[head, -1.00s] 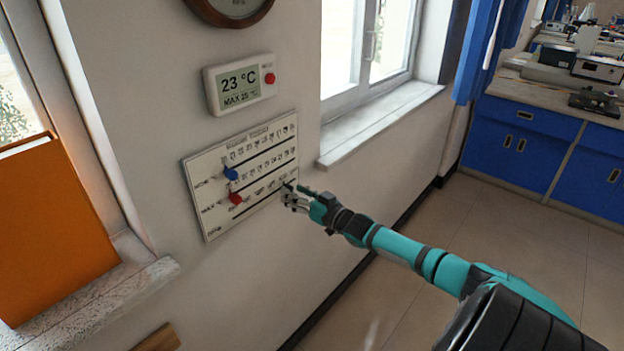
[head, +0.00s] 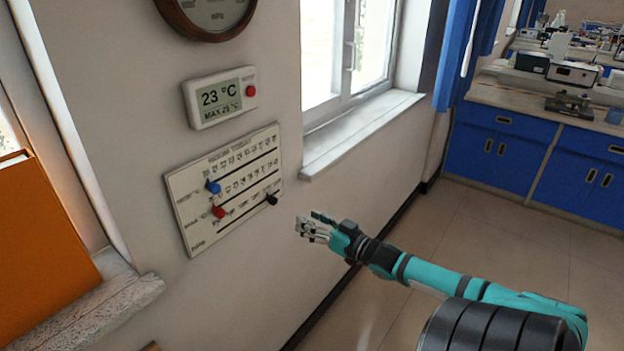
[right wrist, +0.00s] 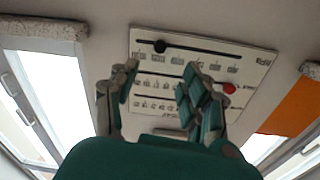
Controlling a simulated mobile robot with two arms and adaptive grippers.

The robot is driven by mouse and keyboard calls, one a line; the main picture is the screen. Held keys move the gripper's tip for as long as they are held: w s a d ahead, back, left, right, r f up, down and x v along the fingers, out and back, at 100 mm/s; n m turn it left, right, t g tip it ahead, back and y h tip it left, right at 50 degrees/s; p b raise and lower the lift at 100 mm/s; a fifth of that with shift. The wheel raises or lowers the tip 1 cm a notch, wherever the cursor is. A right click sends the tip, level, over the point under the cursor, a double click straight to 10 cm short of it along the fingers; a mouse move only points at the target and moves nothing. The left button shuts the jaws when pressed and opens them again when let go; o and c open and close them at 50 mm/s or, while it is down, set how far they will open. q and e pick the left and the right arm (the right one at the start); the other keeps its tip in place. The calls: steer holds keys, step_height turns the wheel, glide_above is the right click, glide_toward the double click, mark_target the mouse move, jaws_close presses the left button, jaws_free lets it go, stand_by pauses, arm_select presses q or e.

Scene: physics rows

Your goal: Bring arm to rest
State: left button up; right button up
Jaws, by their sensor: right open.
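My right gripper (head: 314,228) is open and empty in the head view. It is in front of the wall, to the right of the slider panel (head: 190,238) and apart from it. The white panel has a blue knob (head: 213,187), a red knob (head: 219,212) and a black knob (head: 272,199) on its slots. In the right wrist view the open fingers (right wrist: 160,95) show in front of the panel (right wrist: 262,62), with the black knob (right wrist: 160,46) and red knob (right wrist: 229,88) visible. My left gripper is not in view.
An orange binder (head: 40,255) stands on the left sill. A window sill (head: 362,132) juts out at right. Blue cabinets (head: 490,150) stand beyond open floor (head: 480,225).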

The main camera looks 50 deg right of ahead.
stand_by(0.3)
steer(key=s+d+f+m+g+h, duration=0.1)
steer(key=s+f+g+h, duration=0.15)
steer(key=f, duration=0.75)
steer(key=s+d+f+g+h, duration=0.15)
steer(key=s+f, duration=0.25)
steer(key=f, duration=0.6)
steer(key=s+a+f+g, duration=0.2)
steer(key=s+f, duration=0.3)
steer(key=f, duration=0.3)
steer(key=s+a+f+g, duration=0.25)
steer(key=s+f, duration=0.25)
steer(key=f, duration=0.3)
steer(key=s+a+f+n+g+y, duration=0.1)
steer(key=s+a+f+g, duration=0.3)
steer(key=s+a+f, duration=0.5)
steer(key=s+a+f+n+g+y, duration=0.2)
steer(key=s+a+f, duration=0.7)
steer(key=s+a, duration=0.7)
steer(key=shift+a+f+n+g, duration=0.35)
steer(key=shift+n+g, duration=0.55)
steer(key=shift+g, duration=0.35)
steer(key=shift+s+d, duration=0.1)
steer(key=shift+s, duration=0.05)
